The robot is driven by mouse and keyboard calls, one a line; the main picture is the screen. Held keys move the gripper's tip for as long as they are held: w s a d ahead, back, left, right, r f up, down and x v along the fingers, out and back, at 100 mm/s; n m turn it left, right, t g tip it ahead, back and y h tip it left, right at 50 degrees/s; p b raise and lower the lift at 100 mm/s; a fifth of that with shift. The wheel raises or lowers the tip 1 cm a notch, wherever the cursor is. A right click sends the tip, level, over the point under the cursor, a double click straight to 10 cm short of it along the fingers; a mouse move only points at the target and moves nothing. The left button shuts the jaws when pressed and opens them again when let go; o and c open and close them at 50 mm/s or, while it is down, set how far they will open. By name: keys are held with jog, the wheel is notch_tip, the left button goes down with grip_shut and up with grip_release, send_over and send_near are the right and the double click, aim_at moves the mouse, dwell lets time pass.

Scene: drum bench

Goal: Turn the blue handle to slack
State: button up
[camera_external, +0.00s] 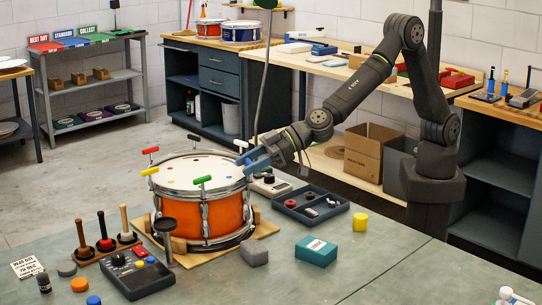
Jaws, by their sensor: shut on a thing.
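The orange drum (222,214) stands on a wooden base on the bench, its white head (195,172) facing up.
A dark tray (338,207) with small parts, a yellow cylinder (360,222), a teal box (316,262) and a grey block (254,252) lie right of the drum. A control box (137,284) and a mallet rack (85,261) stand in front. Bare bench shows at front right.

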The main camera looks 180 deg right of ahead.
jog(key=shift+n+t, duration=0.4)
jog(key=shift+t, duration=0.1)
dwell(0.3)
jog(key=o, duration=1)
jog(key=shift+c, duration=0.2)
jog(key=v, duration=1.7)
jog(key=shift+r, duration=0.3)
jog(key=shift+a, duration=0.1)
